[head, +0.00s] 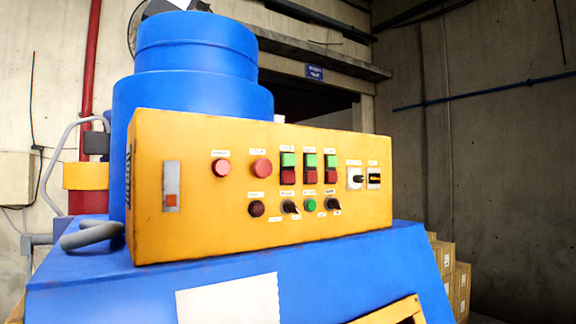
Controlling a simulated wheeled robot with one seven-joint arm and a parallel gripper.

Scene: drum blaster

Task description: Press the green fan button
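A yellow control panel (190,235) stands on a blue machine (110,290). Three green-over-red button pairs are in its upper row: a left green button (288,160), a middle green button (310,161) and a right green button (330,161). A round green button (310,205) sits below them, between two black knobs. The labels are too small to read, so I cannot tell which green button is for the fan. My gripper is not in view.
Round red buttons (262,167) and dark rotary switches (374,178) share the panel. A bent grey handle (92,236) sticks out at its left. A blue drum (195,85) rises behind. Cardboard boxes (445,257) are stacked at the right. Nothing visible blocks the panel's front.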

